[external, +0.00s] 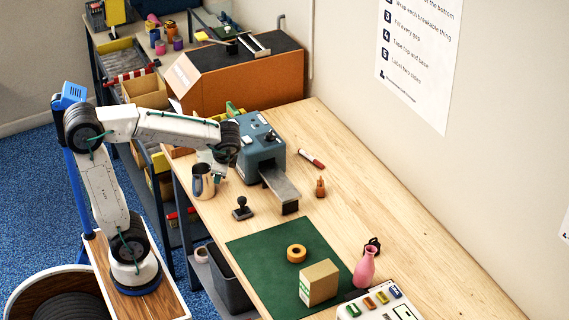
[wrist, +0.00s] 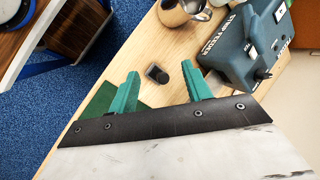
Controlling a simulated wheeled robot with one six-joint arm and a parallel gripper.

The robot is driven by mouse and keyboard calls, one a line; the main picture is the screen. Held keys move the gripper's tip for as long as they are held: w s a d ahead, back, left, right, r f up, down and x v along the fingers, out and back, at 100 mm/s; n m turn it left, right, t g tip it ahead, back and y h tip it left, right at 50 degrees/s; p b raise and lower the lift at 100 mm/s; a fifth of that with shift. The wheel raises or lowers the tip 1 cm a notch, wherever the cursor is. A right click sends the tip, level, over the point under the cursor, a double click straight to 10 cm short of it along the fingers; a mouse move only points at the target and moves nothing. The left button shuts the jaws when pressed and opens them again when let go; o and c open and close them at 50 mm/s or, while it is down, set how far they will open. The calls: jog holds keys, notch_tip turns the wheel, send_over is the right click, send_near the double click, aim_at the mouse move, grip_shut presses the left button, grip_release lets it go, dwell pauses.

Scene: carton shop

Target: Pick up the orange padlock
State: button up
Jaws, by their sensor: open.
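A small orange object (external: 320,187) that looks like the padlock stands on the wooden bench, right of the blue-grey machine, in the external view. It does not show in the wrist view. My gripper (external: 218,165) is above the bench's left edge by the steel mug, well to the left of the padlock, with the machine between them. In the wrist view my gripper (wrist: 160,73) has its two green fingers wide apart, with nothing held between them. A black stamp (wrist: 157,74) shows beyond the fingertips, down on the bench.
The machine (external: 262,150) has a tray sticking out toward the front. A steel mug (external: 203,181) and the stamp (external: 242,208) stand near the left edge. A green mat (external: 260,275) holds a tape roll (external: 297,254) and a carton (external: 319,282).

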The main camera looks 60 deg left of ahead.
aim_at(321, 184)
jog(key=w+f+m+t+y, duration=0.1)
jog(key=w+f+m+y, duration=0.2)
jog(key=w, duration=0.7)
jog(key=w+f+m+t+y, duration=0.1)
jog(key=w+f+m+y, duration=0.3)
jog(key=w, duration=0.6)
jog(key=w+d+f+m+t, duration=0.1)
jog(key=w+f+m, duration=0.2)
jog(key=w, duration=0.1)
jog(key=w+d+f+m+t, duration=0.1)
jog(key=w+d+f+m, duration=0.1)
jog(key=w, duration=0.3)
jog(key=w+d+f+m+t, duration=0.1)
jog(key=w+f+m, duration=0.3)
jog(key=w, duration=0.1)
jog(key=shift+w+d+f, duration=0.1)
jog(key=shift+d+f, duration=0.1)
jog(key=shift+f, duration=0.1)
jog(key=shift+w+f+t, duration=0.2)
jog(key=shift+t, duration=0.2)
jog(key=x, duration=0.7)
jog(key=shift+w+f, duration=0.15)
jog(key=shift+f, duration=0.35)
grip_shut()
